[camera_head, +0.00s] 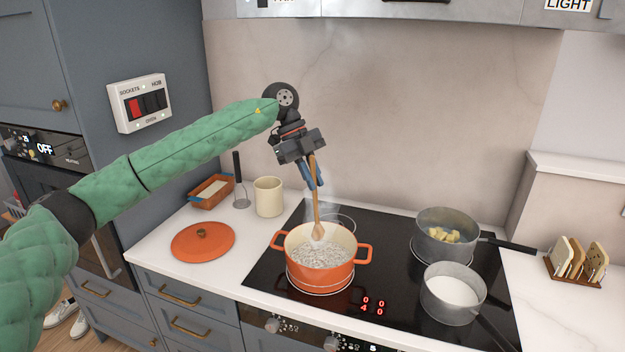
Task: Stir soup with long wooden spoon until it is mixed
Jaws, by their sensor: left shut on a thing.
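The long wooden spoon (316,205) is held nearly upright by my left gripper (312,178), which is shut on the upper part of its handle. The pot stands on the front left of the black hob (385,255). Steam rises around the spoon. My right gripper is not in view.
The orange lid (202,240) lies on the counter left of the hob. A cream mug (268,197) stands behind it. A grey pot with yellow chunks (447,218) and a saucepan of white liquid (450,311) occupy the hob's right side. A toast rack (577,262) stands farther right.

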